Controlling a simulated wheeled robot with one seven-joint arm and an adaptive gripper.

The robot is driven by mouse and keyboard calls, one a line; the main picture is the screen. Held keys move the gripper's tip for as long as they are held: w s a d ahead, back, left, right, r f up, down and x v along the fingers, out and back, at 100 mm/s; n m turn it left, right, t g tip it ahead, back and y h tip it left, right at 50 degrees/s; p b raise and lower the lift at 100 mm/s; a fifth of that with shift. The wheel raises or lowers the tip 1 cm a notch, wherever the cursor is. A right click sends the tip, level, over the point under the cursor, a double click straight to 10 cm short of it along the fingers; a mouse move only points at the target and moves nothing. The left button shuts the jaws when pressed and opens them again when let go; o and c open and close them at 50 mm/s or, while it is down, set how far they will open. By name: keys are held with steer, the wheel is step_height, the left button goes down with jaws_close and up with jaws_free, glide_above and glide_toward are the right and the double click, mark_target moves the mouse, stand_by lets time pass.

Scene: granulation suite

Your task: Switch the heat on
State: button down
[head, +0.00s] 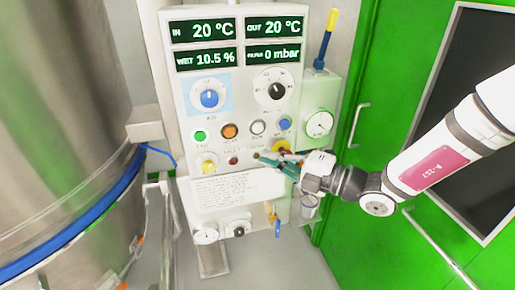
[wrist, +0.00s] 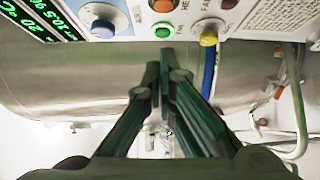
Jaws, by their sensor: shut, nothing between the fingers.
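The control panel (head: 180,75) faces me. Its orange button (head: 229,131), with a label that appears to read HEAT, sits in a row between a green button (head: 200,135) and a white button (head: 258,127). The orange button also shows at the top edge of the wrist view (wrist: 163,5), beside the bright green button (wrist: 164,30). My gripper (head: 262,158) is shut and empty, in front of the panel, below and right of the orange button in the head view. In the wrist view my fingertips (wrist: 165,62) appear just below the green button. I see no contact with a button.
Displays (head: 205,29) read IN 20 °C, OUT 20 °C, WET 10.5 % and 0 mbar. A blue knob (head: 209,98), black dial (head: 276,90), blue button (head: 285,123) and yellow knob (head: 207,163) are nearby. A steel vessel (head: 60,110) stands left, a green door (head: 385,70) right.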

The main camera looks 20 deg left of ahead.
glide_toward(226, 131)
steer(key=s+a, duration=0.3)
steer(key=s, duration=0.1)
steer(key=shift+w+a+f+p, duration=0.1)
steer(key=shift+w+a+p, duration=0.1)
steer(key=shift+w+a, duration=0.75)
steer(key=shift+w+a+f+p, duration=0.1)
steer(key=shift+w+a+p, duration=0.1)
steer(key=shift+w+a, duration=0.7)
steer(key=shift+w+d, duration=0.25)
steer(key=shift+w+a, duration=0.25)
steer(key=shift+w, duration=0.3)
steer(key=shift+w+a+r, duration=0.1)
steer(key=shift+w+r, duration=0.15)
steer(key=shift+w, duration=0.05)
